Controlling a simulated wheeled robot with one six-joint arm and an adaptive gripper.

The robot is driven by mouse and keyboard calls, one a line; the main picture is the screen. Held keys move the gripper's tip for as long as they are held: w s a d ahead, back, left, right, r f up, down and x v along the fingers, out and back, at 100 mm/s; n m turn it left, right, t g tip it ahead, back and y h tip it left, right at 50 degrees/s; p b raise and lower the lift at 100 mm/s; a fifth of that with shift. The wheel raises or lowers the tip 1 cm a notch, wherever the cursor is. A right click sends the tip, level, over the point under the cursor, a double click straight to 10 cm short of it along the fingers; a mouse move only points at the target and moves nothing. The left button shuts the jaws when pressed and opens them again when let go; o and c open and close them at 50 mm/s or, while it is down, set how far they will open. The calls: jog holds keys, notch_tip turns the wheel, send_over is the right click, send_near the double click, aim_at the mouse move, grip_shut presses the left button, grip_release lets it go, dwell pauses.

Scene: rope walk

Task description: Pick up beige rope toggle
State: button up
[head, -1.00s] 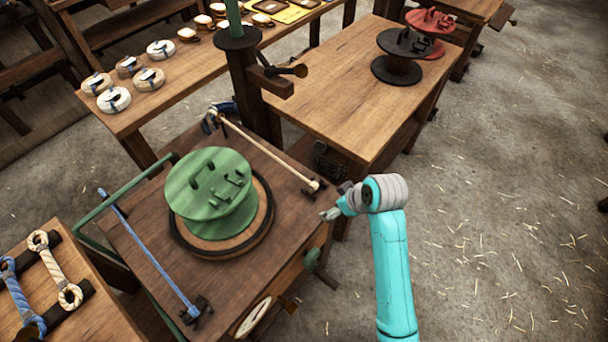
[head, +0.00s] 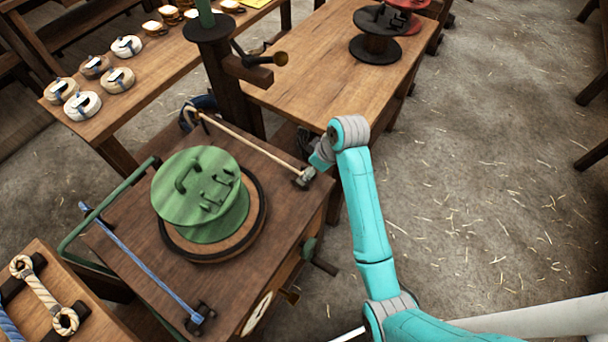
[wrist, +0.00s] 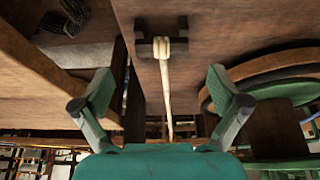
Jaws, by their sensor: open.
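A thin beige rope toggle (head: 250,140) lies along the right edge of the dark wooden cart top. Its near end rests in a small dark holder (head: 303,179). My gripper (head: 314,167) is at that near end in the head view, with its fingers partly hidden. In the wrist view my gripper (wrist: 162,80) is open and empty. The beige toggle (wrist: 167,85) runs between its two fingers there, with its rounded end in the dark holder (wrist: 145,46) ahead of the fingertips. I cannot tell whether the fingers touch it.
A green spool (head: 203,190) stands mid-cart, with a blue rope toggle (head: 145,262) on its left. A thick beige looped rope (head: 42,292) lies on the lower-left bench. A dark post (head: 235,85) rises behind the cart. A wooden table (head: 330,50) stands behind; floor at right is open.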

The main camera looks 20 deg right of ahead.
jog(key=shift+x, duration=2.4)
jog(key=shift+a+r, duration=0.1)
jog(key=shift+a, duration=0.05)
jog(key=c, duration=1)
